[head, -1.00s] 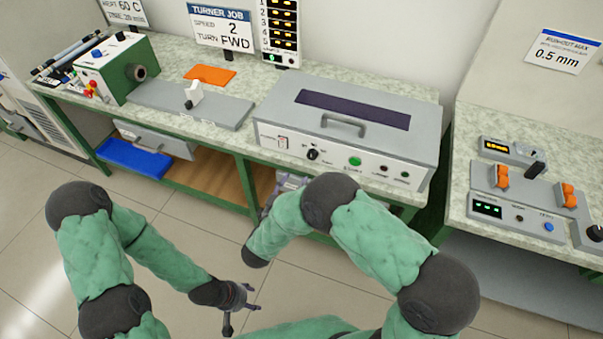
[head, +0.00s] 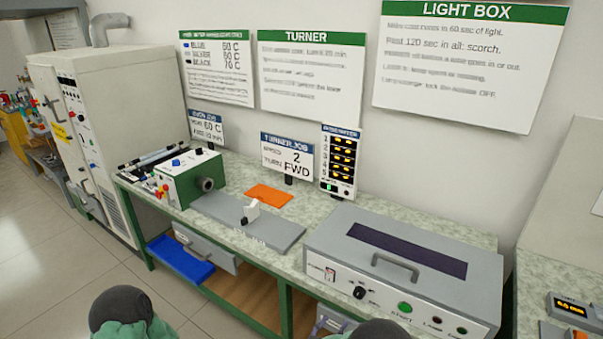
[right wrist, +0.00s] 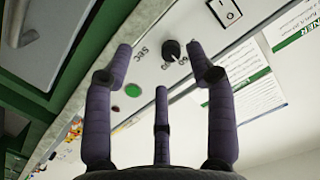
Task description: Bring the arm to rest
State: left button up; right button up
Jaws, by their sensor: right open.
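My right arm (head: 378,331) shows only as a dark joint at the bottom edge of the head view. Part of my right gripper (head: 330,324) shows beside it, below the bench front. In the right wrist view, my right gripper (right wrist: 160,62) has its purple fingers spread, with nothing between them. The front panel of the grey light box, with a black knob (right wrist: 170,51) and a green button (right wrist: 133,90), lies beyond the fingers. My left arm (head: 122,312) shows only a dark joint and green sleeve at the lower left; its gripper is out of the picture.
The light box (head: 473,285) stands at the bench's front right, its lid down. A green and white turner (head: 190,178) and an orange mat (head: 269,196) are farther left. A blue tray (head: 181,259) is under the bench. Open floor (head: 60,265) lies at left.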

jog(key=s+f+n+g+y, duration=0.2)
jog(key=f+g+y, duration=0.15)
jog(key=f, duration=0.45)
jog(key=s+f+n+g+y, duration=0.25)
jog(key=f+y, duration=0.25)
jog(key=f, duration=0.4)
jog(key=s+f+n+g+y, duration=0.2)
jog(key=s+f+g+y, duration=0.2)
jog(key=s, duration=1.5)
jog(key=g, duration=0.3)
jog(key=shift+g, duration=0.3)
jog(key=shift+w, duration=0.1)
